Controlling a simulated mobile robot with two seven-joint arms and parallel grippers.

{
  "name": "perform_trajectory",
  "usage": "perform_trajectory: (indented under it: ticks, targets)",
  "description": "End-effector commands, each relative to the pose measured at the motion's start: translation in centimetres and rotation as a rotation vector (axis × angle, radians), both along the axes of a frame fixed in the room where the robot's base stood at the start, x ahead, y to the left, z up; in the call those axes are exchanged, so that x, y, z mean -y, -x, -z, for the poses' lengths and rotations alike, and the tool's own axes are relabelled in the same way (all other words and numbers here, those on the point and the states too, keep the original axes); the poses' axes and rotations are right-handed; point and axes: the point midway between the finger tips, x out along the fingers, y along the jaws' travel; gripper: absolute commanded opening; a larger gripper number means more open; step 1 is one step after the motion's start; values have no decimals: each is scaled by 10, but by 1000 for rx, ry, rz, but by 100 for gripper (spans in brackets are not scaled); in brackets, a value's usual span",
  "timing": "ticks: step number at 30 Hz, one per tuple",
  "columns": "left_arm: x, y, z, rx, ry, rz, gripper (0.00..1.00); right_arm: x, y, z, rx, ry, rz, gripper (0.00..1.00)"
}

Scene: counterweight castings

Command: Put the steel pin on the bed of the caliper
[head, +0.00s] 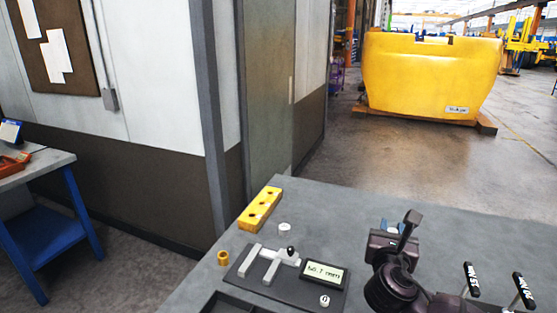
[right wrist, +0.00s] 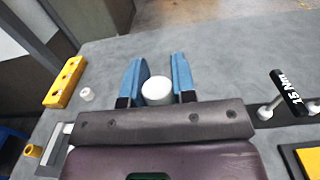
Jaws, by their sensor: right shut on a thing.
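My right gripper (head: 388,226) points away over the table, right of the caliper. In the right wrist view its blue fingers (right wrist: 157,88) are shut on a pale grey round piece, which looks like the steel pin (right wrist: 157,92), seen end-on. The gripper hides this piece in the head view. The caliper (head: 268,262) lies on a dark base with a display reading about 50.7 mm. Its pale jaws lie apart, with nothing visible between them. In the right wrist view only a bit of the caliper (right wrist: 67,128) shows beside my gripper body. My left gripper is out of view.
A yellow block with holes (head: 260,208), a small whitish cylinder (head: 284,229) and a brass cylinder (head: 223,258) stand around the caliper. Two black-handled tools (head: 471,280) (head: 524,291) stand at the right.

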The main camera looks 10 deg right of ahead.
Motion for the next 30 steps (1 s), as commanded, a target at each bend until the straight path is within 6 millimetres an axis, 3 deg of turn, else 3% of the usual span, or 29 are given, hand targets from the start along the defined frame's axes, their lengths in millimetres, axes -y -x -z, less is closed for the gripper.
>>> perform_trajectory:
  ticks: [4,7,12,15,21,30]
  targets:
    - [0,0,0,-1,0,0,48,-19,-5,-8,4,1,-104,0]
    - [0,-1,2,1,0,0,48,-49,-2,-2,2,1,-243,0]
    - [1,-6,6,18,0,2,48,-101,22,37,-3,0,-459,0]
    - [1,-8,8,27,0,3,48,-118,37,59,-3,-1,-523,0]
    - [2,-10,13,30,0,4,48,-126,53,85,0,-3,-543,0]
    - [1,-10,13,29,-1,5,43,-124,53,86,2,-2,-539,0]
